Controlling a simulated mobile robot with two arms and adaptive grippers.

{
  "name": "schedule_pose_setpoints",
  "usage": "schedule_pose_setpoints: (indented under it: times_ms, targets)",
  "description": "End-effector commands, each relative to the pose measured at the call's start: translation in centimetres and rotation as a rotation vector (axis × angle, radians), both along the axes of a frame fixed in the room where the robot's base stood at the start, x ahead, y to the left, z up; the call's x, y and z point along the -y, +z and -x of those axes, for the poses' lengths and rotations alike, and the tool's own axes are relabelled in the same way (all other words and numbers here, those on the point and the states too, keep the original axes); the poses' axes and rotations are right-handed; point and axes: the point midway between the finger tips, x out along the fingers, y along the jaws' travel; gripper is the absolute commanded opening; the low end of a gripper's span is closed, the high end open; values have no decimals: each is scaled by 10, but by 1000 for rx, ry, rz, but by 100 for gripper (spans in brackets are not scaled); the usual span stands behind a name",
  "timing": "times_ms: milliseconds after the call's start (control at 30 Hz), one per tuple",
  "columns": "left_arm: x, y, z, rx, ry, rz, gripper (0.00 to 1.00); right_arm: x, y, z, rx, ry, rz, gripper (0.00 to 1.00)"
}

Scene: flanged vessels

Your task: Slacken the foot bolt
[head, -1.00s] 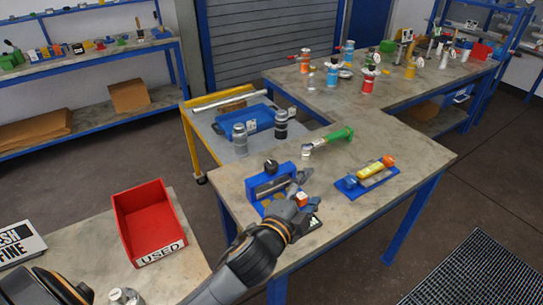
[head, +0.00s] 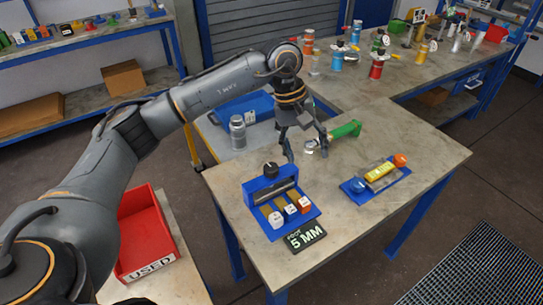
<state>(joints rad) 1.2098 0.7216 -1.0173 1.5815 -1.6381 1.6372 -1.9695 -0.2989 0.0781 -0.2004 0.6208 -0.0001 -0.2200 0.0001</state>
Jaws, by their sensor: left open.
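My left gripper (head: 307,155) is open and points down over the table (head: 235,220). Its fingers stand apart behind a blue rack (head: 270,188) with a black knob. The pale end of a green-handled tool (head: 344,131) shows between or just behind the fingers; I cannot tell if they touch it. The rack holds two white-topped pieces (head: 276,219) and one orange-and-white piece (head: 304,204). A black sign (head: 305,237) in front reads "5 MM", with a smaller word above. I cannot make out the foot bolt. My right gripper is not in view.
A blue tray (head: 376,181) with a yellow bar and orange knob lies at the right. A grey vessel (head: 237,132) stands on the cart behind. A red bin (head: 150,240) marked "USED" is at lower left. Coloured flanged vessels (head: 376,68) stand on the back bench.

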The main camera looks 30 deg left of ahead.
Motion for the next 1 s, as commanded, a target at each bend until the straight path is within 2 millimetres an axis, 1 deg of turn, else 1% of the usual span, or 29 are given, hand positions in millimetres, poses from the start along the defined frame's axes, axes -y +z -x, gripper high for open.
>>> schedule_pose_setpoints:
  times_ms: [33,100,200,267,367,467,800,900,1000]
  targets:
    - [-29,9,-5,8,-13,-97,63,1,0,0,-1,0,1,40]
    - [-58,17,-6,2,-33,-196,63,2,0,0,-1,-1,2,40]
    - [-83,26,-6,-9,-44,-278,63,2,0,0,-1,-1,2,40]
    - [-91,27,-5,-16,-48,-304,63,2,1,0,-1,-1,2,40]
    - [-95,22,-4,-21,-51,-317,63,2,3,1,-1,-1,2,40]
    - [-94,8,-4,-22,-51,-316,63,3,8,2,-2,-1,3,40]
    - [-93,-62,-3,-23,-52,-313,63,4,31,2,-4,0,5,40]
    - [-93,-80,-3,-22,-50,-312,63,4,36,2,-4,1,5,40]
    - [-93,-94,-4,-21,-51,-312,63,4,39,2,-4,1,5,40]
